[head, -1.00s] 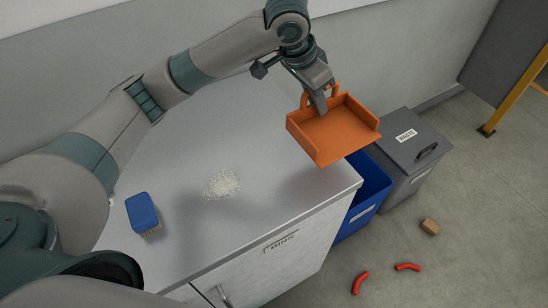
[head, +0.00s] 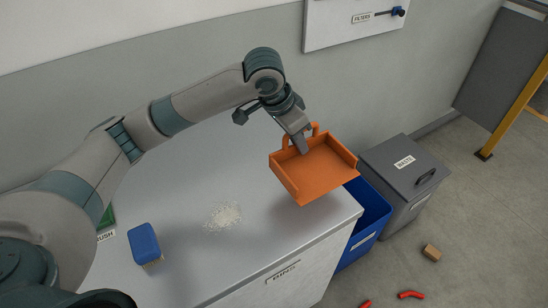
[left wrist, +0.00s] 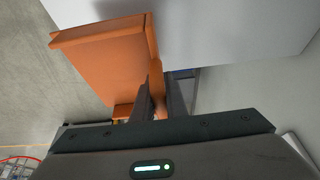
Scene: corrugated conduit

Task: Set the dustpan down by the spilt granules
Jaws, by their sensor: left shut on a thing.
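The orange dustpan (head: 322,172) is held in the air over the right end of the grey counter (head: 180,185), to the right of the spilt granules. It also shows in the left wrist view (left wrist: 105,62). My left gripper (head: 303,148) is shut on the dustpan at its back edge, near the handle. The spilt granules (head: 223,216) lie in a small pale patch on the counter, apart from the dustpan. My right gripper does not show.
A blue brush-like block (head: 144,242) stands on the counter left of the granules. A blue bin (head: 368,215) and a grey waste bin (head: 402,172) stand on the floor beyond the counter's right edge. A brown block (head: 431,252) and red pieces (head: 411,294) lie on the floor.

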